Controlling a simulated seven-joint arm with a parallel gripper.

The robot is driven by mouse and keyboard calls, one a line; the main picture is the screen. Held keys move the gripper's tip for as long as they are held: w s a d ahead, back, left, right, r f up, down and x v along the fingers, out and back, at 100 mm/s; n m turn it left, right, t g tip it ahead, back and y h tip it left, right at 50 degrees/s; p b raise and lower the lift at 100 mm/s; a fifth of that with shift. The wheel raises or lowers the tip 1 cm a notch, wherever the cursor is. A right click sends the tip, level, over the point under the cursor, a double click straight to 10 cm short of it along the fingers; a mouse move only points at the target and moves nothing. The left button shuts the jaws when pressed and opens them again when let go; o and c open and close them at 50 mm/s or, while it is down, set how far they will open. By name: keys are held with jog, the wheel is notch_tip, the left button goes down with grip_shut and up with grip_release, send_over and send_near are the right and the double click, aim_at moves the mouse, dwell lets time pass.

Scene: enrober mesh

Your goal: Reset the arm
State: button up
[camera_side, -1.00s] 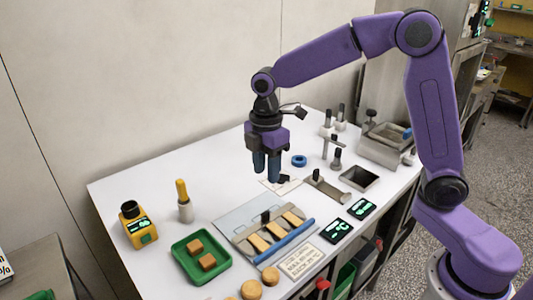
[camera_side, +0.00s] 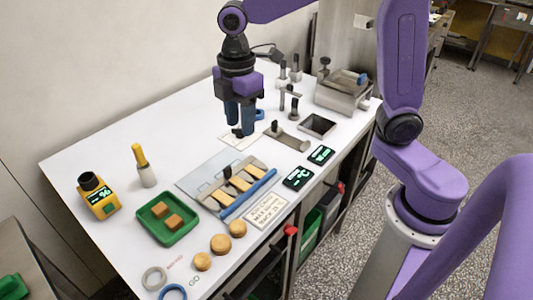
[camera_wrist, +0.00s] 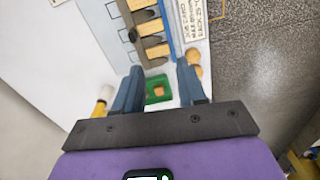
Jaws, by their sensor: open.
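My gripper (camera_side: 240,130) is open, its two blue fingers pointing down over the middle of the white table (camera_side: 110,150). A small white card with a dark piece on it lies beside the fingertips; the fingers partly hide it. In the wrist view my gripper (camera_wrist: 158,92) has its fingers well apart with nothing held between them. The green tray (camera_wrist: 149,98) shows far off through the gap, with a tan block (camera_wrist: 158,90) in it.
A mesh plate with tan bars (camera_side: 240,184) and a blue rail lies in front. The green tray (camera_side: 147,233), yellow device (camera_side: 100,200) and handled tool (camera_side: 147,175) are at left.

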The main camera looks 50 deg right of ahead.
jog(key=s+d+f+m, duration=0.2)
jog(key=s+d, duration=0.2)
jog(key=s, duration=0.7)
jog(key=s+d+f+m, duration=0.2)
jog(key=s+d, duration=0.2)
jog(key=s, duration=0.7)
